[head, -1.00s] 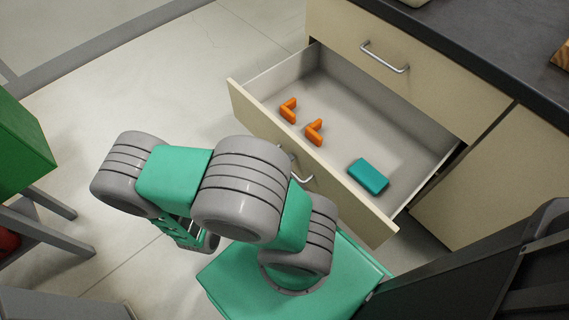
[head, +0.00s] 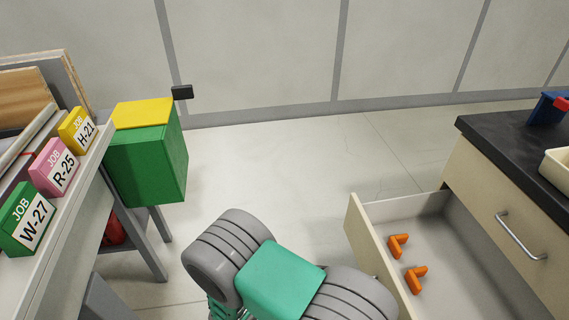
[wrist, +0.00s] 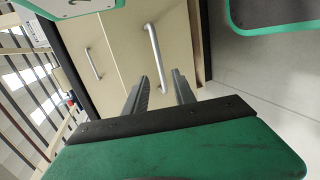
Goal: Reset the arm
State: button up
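My arm shows in green and grey at the bottom of the head view, bent in front of the open drawer. Beyond the fingers are beige drawer fronts with metal handles (wrist: 156,55). The fingertips look clear of the handles, though the distance is hard to judge. In the head view the gripper itself is hidden behind the arm links or out of frame.
The open drawer (head: 375,268) at the right holds two orange angled pieces (head: 397,245). A dark-topped counter (head: 510,150) stands behind it. At the left are a green box with a yellow top (head: 147,165) and a shelf with coloured job blocks (head: 54,166). The middle floor is clear.

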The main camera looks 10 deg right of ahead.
jog(key=w+a+r+t+y+p, duration=0.1)
jog(key=r+p, duration=0.6)
jog(key=r, duration=0.8)
jog(key=w+a+r+t+y+p, duration=0.2)
jog(key=a+r+y+p, duration=0.3)
jog(key=r, duration=1)
jog(key=w+a+r+n+t+y+p, duration=0.1)
jog(key=w+a+r+t+y+p, duration=0.1)
jog(key=r+y+p, duration=0.6)
notch_tip(320, 180, up, 7)
jog(key=shift+w+a+p, duration=0.65)
jog(key=shift+a+p, duration=0.1)
jog(key=shift+p, duration=0.3)
